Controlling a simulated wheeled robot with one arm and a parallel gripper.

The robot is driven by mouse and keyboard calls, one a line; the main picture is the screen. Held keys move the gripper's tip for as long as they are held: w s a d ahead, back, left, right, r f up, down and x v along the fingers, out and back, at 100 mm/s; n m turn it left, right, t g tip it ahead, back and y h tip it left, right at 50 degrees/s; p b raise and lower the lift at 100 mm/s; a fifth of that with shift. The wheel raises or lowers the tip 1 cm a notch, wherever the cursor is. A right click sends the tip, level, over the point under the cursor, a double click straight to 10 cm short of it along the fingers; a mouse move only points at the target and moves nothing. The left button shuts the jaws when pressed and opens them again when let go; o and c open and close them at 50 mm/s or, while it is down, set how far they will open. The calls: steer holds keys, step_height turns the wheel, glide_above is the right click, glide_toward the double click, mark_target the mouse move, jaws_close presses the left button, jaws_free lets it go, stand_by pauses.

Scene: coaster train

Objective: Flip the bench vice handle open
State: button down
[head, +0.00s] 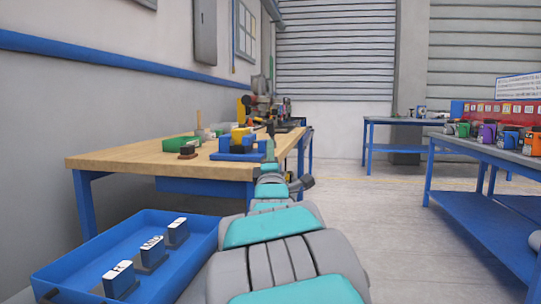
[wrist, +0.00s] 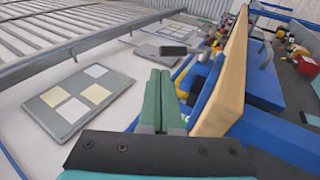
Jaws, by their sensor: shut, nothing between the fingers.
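A blue vice-like tool with a flat blue base (head: 238,155) sits near the right edge of the wooden workbench (head: 120,159) in the head view. Its handle is too small to make out. My gripper (head: 270,149) is beside the bench's right edge, a little right of the blue tool. In the wrist view my gripper's green fingers (wrist: 160,82) are together and empty. The tan bench edge (wrist: 226,75) stands tilted just right of them, with blue parts beyond it. I cannot tell which of these belong to the vice.
A blue tray (head: 70,268) with several labelled blocks is at the lower left. A blue table (head: 477,153) with several coloured mugs stands at the right. More tools crowd the workbench's far end. The floor (head: 345,200) between the tables is clear.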

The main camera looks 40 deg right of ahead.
mark_target(270, 123)
steer(key=x, duration=0.9)
steer(key=shift+w+d+r, duration=0.1)
steer(key=shift+w+d, duration=0.05)
steer(key=shift+w, duration=0.05)
steer(key=shift+r, duration=0.1)
